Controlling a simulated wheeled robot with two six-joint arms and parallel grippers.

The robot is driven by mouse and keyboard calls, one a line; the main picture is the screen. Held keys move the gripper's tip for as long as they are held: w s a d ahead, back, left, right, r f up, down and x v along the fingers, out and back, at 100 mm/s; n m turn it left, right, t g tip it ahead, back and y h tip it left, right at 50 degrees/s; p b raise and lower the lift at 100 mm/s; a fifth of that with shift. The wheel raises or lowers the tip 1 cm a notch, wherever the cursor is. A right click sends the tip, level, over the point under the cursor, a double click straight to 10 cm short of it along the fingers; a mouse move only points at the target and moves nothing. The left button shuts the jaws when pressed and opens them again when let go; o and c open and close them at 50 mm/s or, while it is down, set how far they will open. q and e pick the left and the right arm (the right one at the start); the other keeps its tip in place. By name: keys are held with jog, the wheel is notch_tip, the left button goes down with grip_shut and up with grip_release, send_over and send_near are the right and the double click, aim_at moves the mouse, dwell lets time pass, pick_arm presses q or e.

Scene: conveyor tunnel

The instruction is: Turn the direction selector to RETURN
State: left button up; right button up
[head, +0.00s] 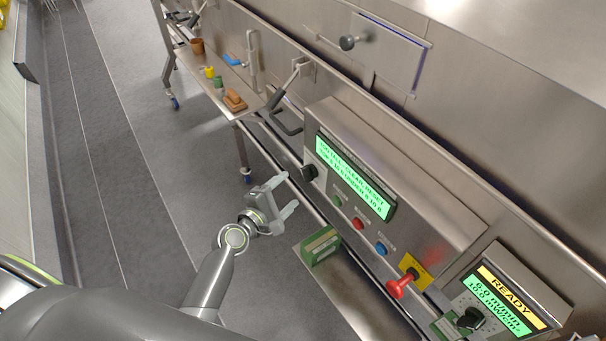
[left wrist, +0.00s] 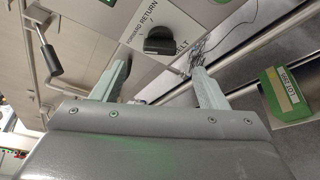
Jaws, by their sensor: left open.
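The direction selector is a black knob (head: 310,172) at the left end of the control box's front. I cannot tell which word the knob points at. My left gripper (head: 288,192) is open and empty, just left of and below the knob, apart from it. In the left wrist view its two fingers (left wrist: 160,68) stand apart, with the knob beyond the gap between them. My right gripper is not in view.
The control box carries a green display (head: 352,176), green, red and blue buttons and a red knob (head: 397,287) on a yellow plate. A green box (head: 320,246) lies below. A READY panel (head: 505,300) is at right. A lever handle (head: 290,98) stands behind the gripper.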

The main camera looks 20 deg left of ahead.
aim_at(304, 177)
pick_arm(q)
jog(key=x, duration=0.8)
jog(key=c, duration=1)
